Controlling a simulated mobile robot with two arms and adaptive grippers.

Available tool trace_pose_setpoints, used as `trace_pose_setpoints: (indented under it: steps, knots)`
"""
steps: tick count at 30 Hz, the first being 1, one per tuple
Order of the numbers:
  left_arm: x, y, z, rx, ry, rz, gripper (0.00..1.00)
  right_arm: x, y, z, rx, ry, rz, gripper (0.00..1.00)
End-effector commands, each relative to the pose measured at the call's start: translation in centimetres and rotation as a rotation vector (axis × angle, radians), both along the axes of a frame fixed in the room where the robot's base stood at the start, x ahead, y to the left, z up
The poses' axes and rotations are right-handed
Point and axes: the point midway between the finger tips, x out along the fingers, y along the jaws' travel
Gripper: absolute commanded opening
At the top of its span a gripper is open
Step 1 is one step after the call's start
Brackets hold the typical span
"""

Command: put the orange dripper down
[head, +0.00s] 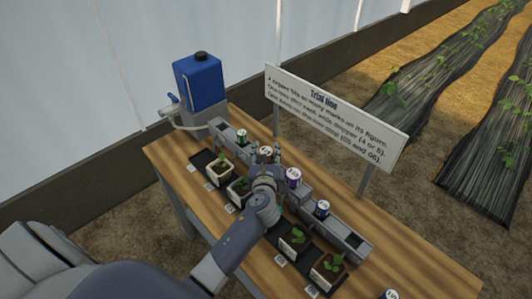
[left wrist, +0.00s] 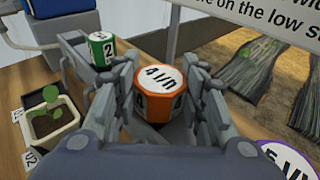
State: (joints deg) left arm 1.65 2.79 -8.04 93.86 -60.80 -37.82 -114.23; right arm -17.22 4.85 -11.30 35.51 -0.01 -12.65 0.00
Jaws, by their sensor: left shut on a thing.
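The orange dripper (left wrist: 160,92), a faceted piece with a white lettered top, sits between the fingers of my left gripper (left wrist: 160,100) in the left wrist view. The gripper is shut on it. In the head view my left gripper (head: 265,155) is over the grey rail (head: 342,232) on the wooden table, between the green dripper and the purple dripper (head: 293,177). The green dripper (left wrist: 102,48) stands left of the gripper in the left wrist view. The fingers hide the orange dripper's underside, so I cannot tell whether it touches the rail. My right gripper is not in view.
Potted seedlings (head: 219,172) stand in a row along the near side of the rail. A blue tank (head: 200,82) stands at the table's far left end. A white sign (head: 335,115) rises behind the rail. Another dripper (head: 322,208) sits farther right on the rail.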

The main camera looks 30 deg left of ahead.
Motion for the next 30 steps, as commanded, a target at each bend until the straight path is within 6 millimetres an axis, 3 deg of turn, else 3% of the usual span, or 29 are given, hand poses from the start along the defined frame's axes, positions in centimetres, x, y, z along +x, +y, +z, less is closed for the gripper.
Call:
trace_pose_setpoints:
  steps: [6,7,9,10,22,30]
  knots:
    - [0.0,0.0,-0.3,0.001,0.0,0.0,0.15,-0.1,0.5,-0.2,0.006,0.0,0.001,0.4]
    - [0.0,0.0,-0.3,0.001,0.0,0.0,0.41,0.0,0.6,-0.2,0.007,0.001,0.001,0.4]
    - [0.0,0.0,-0.2,0.001,0.0,0.0,0.57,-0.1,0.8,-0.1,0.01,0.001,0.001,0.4]
    - [0.0,0.0,-0.2,0.0,0.0,0.0,0.59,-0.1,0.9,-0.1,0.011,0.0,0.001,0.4]
    - [-0.1,-0.1,0.1,-0.001,0.0,0.0,0.59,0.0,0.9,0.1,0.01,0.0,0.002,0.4]
    - [-3.9,-1.9,0.7,-0.001,0.001,-0.002,0.59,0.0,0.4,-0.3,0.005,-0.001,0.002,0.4]
